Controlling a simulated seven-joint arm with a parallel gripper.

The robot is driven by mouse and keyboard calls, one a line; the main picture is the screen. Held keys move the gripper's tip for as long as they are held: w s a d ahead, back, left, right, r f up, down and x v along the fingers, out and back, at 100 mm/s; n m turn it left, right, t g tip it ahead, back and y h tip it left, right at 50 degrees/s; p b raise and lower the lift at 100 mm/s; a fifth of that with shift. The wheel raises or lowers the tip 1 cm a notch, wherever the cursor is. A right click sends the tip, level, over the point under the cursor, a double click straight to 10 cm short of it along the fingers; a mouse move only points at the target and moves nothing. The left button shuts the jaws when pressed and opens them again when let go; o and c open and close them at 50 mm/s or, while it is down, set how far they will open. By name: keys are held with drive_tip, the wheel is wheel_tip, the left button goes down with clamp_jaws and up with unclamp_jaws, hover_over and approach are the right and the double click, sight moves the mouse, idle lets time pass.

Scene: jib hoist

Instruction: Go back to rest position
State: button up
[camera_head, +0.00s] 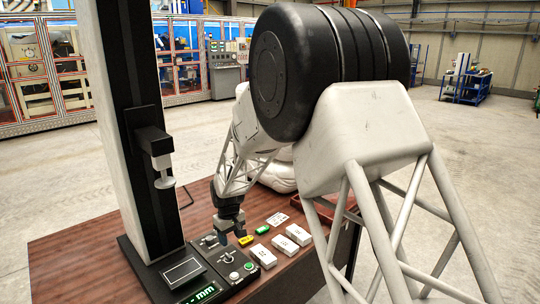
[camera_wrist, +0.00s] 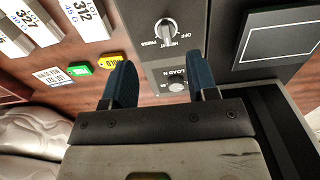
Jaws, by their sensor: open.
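My gripper (camera_head: 230,230) hangs low over the brown table, at the edge of the black control panel (camera_head: 205,262). In the wrist view, my two blue fingers (camera_wrist: 162,85) are spread apart with nothing held between them. A small silver knob marked LOAD N (camera_wrist: 177,84) shows between the fingers, nearer the right one. Whether a finger touches the panel cannot be told. A rotary selector marked OFF, HEIGHT and PRESS (camera_wrist: 166,29) sits beyond the fingertips. My arm reaches down from the upper right in the head view.
The tall black column (camera_head: 140,130) with a white plunger (camera_head: 164,172) stands left of my gripper. White labelled blocks (camera_head: 285,246), a yellow tag (camera_head: 246,240), a green tag (camera_head: 262,230) and a white card (camera_head: 277,219) lie to its right on the table (camera_head: 75,258).

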drive_tip(key=s+d+r+m+t, duration=0.1)
drive_tip(key=s+d+r+m, duration=0.1)
drive_tip(key=s+d+r, duration=0.8)
drive_tip(key=s+d+r+m, duration=0.2)
drive_tip(key=s+d+r, duration=0.6)
drive_tip(key=d, duration=0.4)
drive_tip(key=s+d+r+m, duration=0.1)
drive_tip(key=s+d, duration=0.3)
drive_tip(key=s, duration=0.4)
drive_tip(key=s+d+r+m+t, duration=0.1)
drive_tip(key=s+d, duration=0.3)
drive_tip(key=s, duration=0.5)
drive_tip(key=s+d+r+m, duration=0.2)
drive_tip(key=s+d+m, duration=0.1)
drive_tip(key=s, duration=0.5)
drive_tip(key=shift+s+d+r+t, duration=0.15)
drive_tip(key=shift+s+d+t, duration=0.15)
drive_tip(key=shift+d, duration=0.4)
